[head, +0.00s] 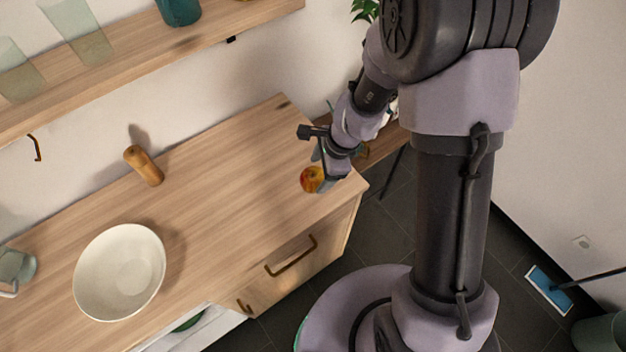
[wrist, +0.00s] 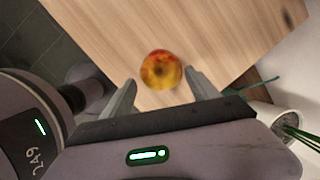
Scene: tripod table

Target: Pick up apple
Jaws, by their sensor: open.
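A red and yellow apple (head: 312,179) rests on the wooden counter (head: 222,180) near its right end. In the wrist view the apple (wrist: 161,70) lies between the lines of my two fingers, just beyond the fingertips. My gripper (wrist: 158,84) is open and empty, with a finger to each side of the apple's near edge. In the head view my gripper (head: 322,172) is at the apple's right side and hides part of it. I cannot tell whether a finger touches the apple.
A white bowl (head: 90,290) and a wooden mill (head: 143,166) stand farther left on the counter. A glass mug (head: 16,268) is at the far left. A shelf (head: 150,52) with glasses hangs above. A potted plant (wrist: 284,122) stands right of my gripper in the wrist view.

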